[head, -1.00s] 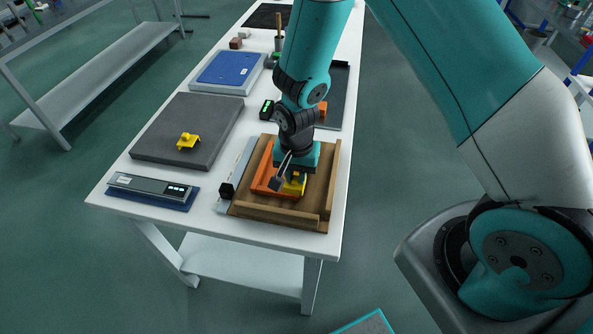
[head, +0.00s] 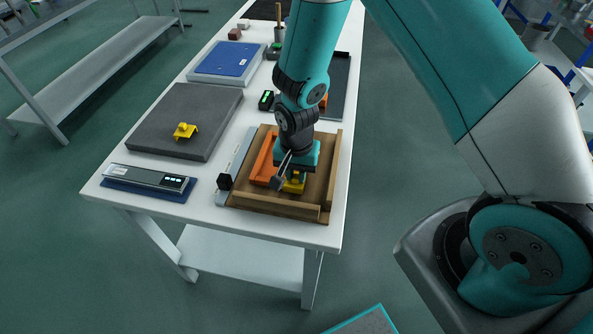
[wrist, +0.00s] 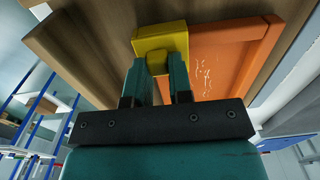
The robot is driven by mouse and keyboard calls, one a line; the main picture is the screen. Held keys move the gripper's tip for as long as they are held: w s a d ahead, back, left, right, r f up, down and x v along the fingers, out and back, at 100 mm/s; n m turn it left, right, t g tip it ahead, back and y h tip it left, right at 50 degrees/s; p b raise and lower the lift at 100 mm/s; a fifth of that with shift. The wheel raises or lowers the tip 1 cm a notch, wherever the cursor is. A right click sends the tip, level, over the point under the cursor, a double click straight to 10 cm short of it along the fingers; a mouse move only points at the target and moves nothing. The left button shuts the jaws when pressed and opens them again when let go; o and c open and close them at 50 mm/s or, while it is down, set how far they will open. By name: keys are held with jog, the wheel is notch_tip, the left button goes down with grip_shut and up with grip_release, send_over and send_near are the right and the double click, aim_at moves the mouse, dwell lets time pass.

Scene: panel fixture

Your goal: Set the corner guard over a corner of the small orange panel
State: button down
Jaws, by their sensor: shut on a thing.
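The orange panel (head: 263,160) lies in a wooden tray-like fixture (head: 322,196) near the front right of the table; it also shows in the wrist view (wrist: 228,62). My gripper (wrist: 158,68) is shut on a yellow corner guard (wrist: 160,43), gripping its raised tab. In the head view the held guard (head: 293,185) is at the panel's right front area, partly hidden by my wrist. In the wrist view it lies at a corner of the panel and appears to overlap it. I cannot tell whether it is fully seated.
A second yellow guard (head: 185,131) sits on a dark grey mat (head: 205,103) to the left. A digital scale (head: 150,181) is at the front left, and a grey ruler-like strip with a black block (head: 225,182) borders the fixture. A blue-topped box (head: 228,60) stands farther back.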

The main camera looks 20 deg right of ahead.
jog(key=shift+w+f, duration=0.15)
dwell(0.5)
jog(key=c, duration=0.9)
grip_release()
jog(key=shift+c, duration=0.2)
notch_tip(320, 180, up, 18)
jog(key=b, duration=0.1)
jog(key=shift+f, duration=0.2)
jog(key=s+a+r+n+y, duration=0.2)
jog(key=s+r+n, duration=0.3)
jog(key=s+n, duration=0.2)
jog(key=s+a+r+n+y, duration=0.2)
jog(key=s+r+n, duration=0.4)
jog(key=s, duration=0.6)
jog(key=shift+s+a+r+n, duration=0.15)
jog(key=shift+a+r+n, duration=0.15)
jog(key=shift+n, duration=0.4)
